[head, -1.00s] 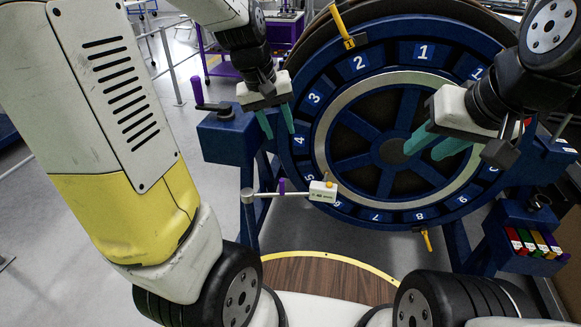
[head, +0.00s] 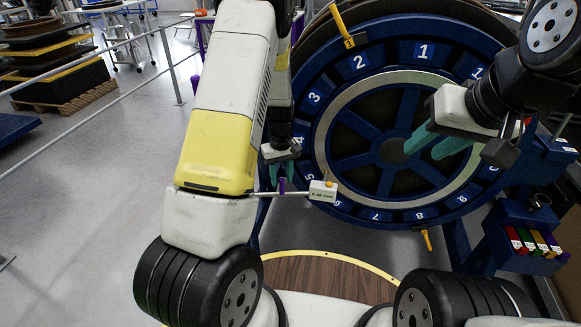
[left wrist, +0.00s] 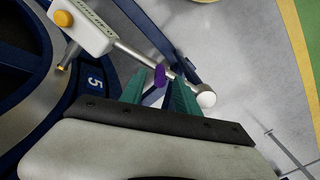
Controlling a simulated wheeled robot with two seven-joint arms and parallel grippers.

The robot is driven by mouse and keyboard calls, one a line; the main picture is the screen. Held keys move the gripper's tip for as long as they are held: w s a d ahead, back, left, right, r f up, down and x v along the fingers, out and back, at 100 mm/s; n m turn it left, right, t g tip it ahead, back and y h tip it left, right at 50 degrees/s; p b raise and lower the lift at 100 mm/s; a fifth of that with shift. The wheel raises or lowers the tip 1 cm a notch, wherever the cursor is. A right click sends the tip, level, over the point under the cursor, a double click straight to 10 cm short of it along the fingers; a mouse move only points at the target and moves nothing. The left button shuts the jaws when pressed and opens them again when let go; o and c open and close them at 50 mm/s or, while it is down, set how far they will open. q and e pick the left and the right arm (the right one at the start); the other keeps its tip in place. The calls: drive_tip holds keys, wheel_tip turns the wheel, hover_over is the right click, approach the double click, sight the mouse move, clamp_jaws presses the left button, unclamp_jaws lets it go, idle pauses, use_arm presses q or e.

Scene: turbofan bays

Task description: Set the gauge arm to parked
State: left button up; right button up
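The gauge arm is a thin silver rod (head: 298,194) with a white gauge box (head: 323,191) at its right end. It stands out in front of the lower left of the numbered blue wheel, near number 5. A small purple grip (head: 282,186) stands on the rod; it also shows in the left wrist view (left wrist: 159,76). My left gripper (head: 281,177) is open, with its teal fingertips just at the purple grip, one on either side. I cannot tell whether they touch it. My left forearm hides the rod's pivot end in the head view. My right gripper (head: 434,143) is open and empty before the wheel's hub.
The blue wheel (head: 345,60) on its stand fills the middle. Yellow clips hang at its top and bottom (head: 426,240). A blue box with coloured tags (head: 520,240) is at the lower right. A round wooden top (head: 325,279) lies below.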

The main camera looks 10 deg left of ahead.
use_arm(q)
drive_tip(key=shift+f, duration=1.4)
clamp_jaws()
idle(0.4)
